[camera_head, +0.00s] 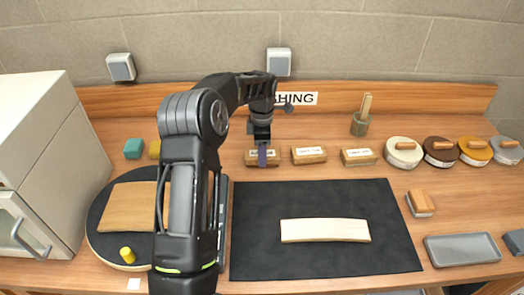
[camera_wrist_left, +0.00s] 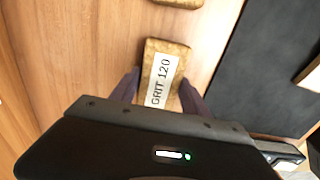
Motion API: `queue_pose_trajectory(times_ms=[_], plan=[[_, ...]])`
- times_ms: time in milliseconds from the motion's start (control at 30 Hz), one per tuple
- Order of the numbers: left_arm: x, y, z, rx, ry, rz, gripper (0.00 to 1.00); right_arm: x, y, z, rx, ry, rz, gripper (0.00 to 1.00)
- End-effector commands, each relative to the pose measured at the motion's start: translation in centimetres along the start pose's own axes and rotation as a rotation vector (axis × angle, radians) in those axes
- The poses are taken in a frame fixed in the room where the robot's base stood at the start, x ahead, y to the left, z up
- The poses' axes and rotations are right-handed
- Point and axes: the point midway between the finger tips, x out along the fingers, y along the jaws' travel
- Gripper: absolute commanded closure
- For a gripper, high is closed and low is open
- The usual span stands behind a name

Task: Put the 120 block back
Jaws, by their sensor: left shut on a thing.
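The 120 block (camera_wrist_left: 165,62) is a tan cork-like block with a white label reading "GRIT 120". In the head view the block (camera_head: 250,160) is at the left end of a row of similar blocks behind the dark mat. My left gripper (camera_head: 263,155) is over it, pointing down. In the left wrist view the gripper's fingers (camera_wrist_left: 160,92) are on both sides of the block, shut on it. Whether the block touches the table is hard to tell. My right gripper is not in view.
Two more labelled blocks, a middle one (camera_head: 309,155) and a right one (camera_head: 358,157), lie to the right. A pale curved wood piece (camera_head: 325,230) lies on the dark mat (camera_head: 265,255). Lidded round tins (camera_head: 403,153) stand at the back right. A grey tray (camera_head: 462,249) is front right.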

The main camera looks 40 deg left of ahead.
Motion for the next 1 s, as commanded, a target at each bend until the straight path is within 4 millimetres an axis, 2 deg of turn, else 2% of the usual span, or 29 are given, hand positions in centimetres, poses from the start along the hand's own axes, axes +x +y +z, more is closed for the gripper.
queue_pose_trajectory(times_ms=[133, 167, 400, 800, 1000], plan=[[0.4, 0.0, 0.0, 0.000, 0.000, 0.000, 0.84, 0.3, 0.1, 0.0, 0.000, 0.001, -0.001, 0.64], [0.4, 0.0, 0.0, 0.000, 0.000, 0.000, 0.45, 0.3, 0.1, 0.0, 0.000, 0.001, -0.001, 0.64], [0.3, 0.0, 0.0, 0.000, 0.000, 0.000, 0.26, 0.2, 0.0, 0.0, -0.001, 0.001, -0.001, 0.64], [-0.3, 0.0, 0.0, 0.000, 0.000, 0.001, 0.24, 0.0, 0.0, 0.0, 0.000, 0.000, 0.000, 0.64], [-2.9, 0.1, 0.0, -0.001, -0.001, 0.004, 0.24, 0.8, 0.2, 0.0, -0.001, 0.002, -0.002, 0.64]])
